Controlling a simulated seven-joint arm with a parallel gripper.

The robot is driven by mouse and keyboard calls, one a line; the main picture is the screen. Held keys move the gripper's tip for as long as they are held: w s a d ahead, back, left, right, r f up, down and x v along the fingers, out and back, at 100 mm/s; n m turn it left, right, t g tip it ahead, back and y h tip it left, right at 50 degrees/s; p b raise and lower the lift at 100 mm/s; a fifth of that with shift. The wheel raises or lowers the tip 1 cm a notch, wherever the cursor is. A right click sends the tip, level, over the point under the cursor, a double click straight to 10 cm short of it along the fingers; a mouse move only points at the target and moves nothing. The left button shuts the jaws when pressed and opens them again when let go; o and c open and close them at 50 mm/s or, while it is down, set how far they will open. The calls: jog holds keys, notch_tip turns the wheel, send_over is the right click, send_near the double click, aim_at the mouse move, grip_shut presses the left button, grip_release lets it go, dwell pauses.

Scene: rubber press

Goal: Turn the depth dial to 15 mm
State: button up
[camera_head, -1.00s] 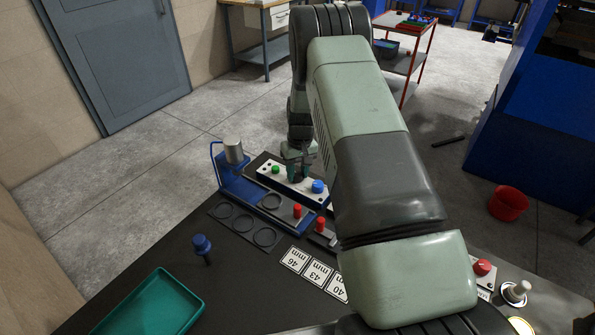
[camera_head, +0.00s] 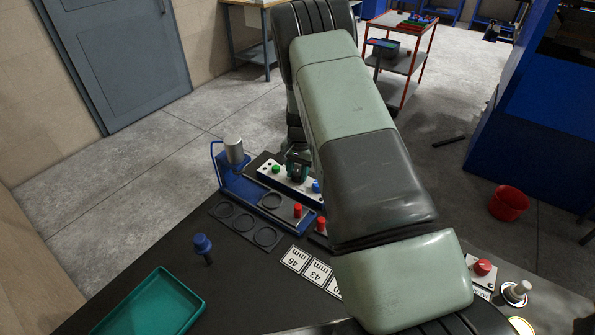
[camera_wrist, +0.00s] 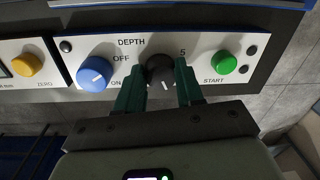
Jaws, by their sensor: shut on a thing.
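The black depth dial (camera_wrist: 160,71) is on the white control panel (camera_wrist: 210,45), under the word DEPTH, in the wrist view. A white pointer mark on it points down and slightly right in that picture. A "5" shows at its upper right; other scale marks are hidden or unreadable. My gripper (camera_wrist: 160,84) is shut on the dial, with one dark green finger on each side. In the head view my gripper (camera_head: 297,170) is at the panel, where the dial is hidden.
A blue OFF/ON knob (camera_wrist: 95,74) is left of the dial and a green START button (camera_wrist: 223,62) right. A yellow ZERO button (camera_wrist: 27,65) is further left. A blue stand (camera_head: 240,188), red knobs (camera_head: 320,224) and a teal tray (camera_head: 152,307) are nearby.

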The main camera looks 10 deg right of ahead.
aim_at(299, 174)
jog(key=shift+m, duration=0.4)
jog(key=o, duration=1)
jog(key=shift+o, duration=0.2)
jog(key=shift+r, duration=0.1)
notch_tip(299, 174, up, 11)
jog(key=shift+s+d+f, duration=0.2)
jog(key=shift+d, duration=0.05)
